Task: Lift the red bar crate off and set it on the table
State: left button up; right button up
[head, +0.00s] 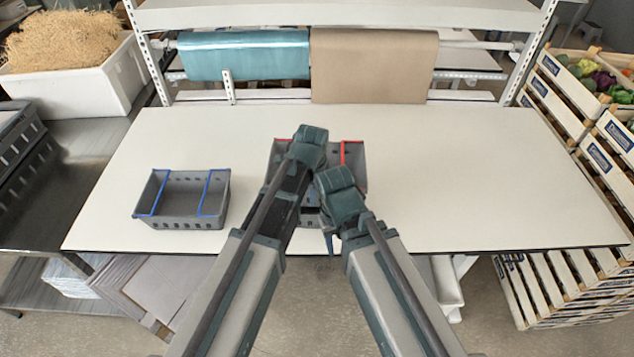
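The red bar crate (354,165) is grey with red bars and stands at the middle of the table, mostly hidden behind my two arms. Grey slotted wall shows below it between my arms; I cannot tell whether this is a second crate under it. My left gripper (309,146) is over the crate's far middle part. My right gripper (338,193) is nearer, over the crate's front part. The fingertips of both are hidden, so I cannot tell open from shut or whether they touch the crate. The table (480,180) is white.
A grey crate with blue bars (182,211) stands empty on the table at the left. The table's right side is clear. Teal (243,55) and brown (374,65) rolls hang at the back. Wooden vegetable crates (590,145) stand off the right edge.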

pick_arm(q)
jog(key=f+b, duration=0.4)
jog(key=f, duration=0.1)
jog(key=shift+w+d+b, duration=0.2)
jog(key=shift+w+b, duration=0.05)
jog(key=shift+b, duration=0.05)
grip_shut()
jog(key=shift+r, duration=0.1)
dwell(1.0)
